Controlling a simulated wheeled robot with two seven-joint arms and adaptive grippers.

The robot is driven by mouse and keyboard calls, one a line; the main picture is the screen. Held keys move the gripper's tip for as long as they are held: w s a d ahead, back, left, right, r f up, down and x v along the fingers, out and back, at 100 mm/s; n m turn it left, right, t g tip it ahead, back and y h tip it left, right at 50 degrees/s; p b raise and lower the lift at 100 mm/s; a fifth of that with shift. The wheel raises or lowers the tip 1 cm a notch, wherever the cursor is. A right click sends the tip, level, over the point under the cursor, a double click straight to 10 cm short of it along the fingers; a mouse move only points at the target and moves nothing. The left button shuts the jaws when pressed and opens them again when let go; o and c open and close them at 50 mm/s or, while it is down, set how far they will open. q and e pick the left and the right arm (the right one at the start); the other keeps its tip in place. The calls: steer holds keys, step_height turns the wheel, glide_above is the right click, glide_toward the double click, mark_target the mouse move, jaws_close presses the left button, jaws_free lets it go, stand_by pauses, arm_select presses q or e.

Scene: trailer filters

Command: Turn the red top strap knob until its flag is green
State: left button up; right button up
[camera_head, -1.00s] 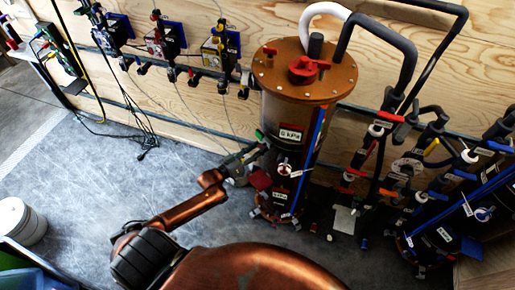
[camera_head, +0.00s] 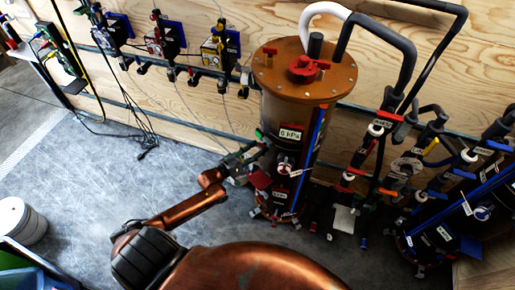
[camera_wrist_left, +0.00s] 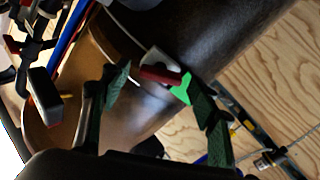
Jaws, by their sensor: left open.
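I cannot tell whether a pad touches the knob. My right gripper is not in view.
The tank (camera_head: 308,85) has a red fitting (camera_head: 303,68) on its lid and thick hoses above. Pipes and coloured valves (camera_head: 400,165) crowd its right. Small pump units (camera_head: 165,40) line the wooden wall. The floor (camera_head: 150,190) at left is mostly clear, with a white bucket (camera_head: 20,222).

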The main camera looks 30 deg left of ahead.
arm_select(q)
steer(key=shift+s, duration=0.1)
steer(key=v, duration=1.1)
steer(key=shift+s, duration=0.4)
steer(key=shift+a, duration=0.15)
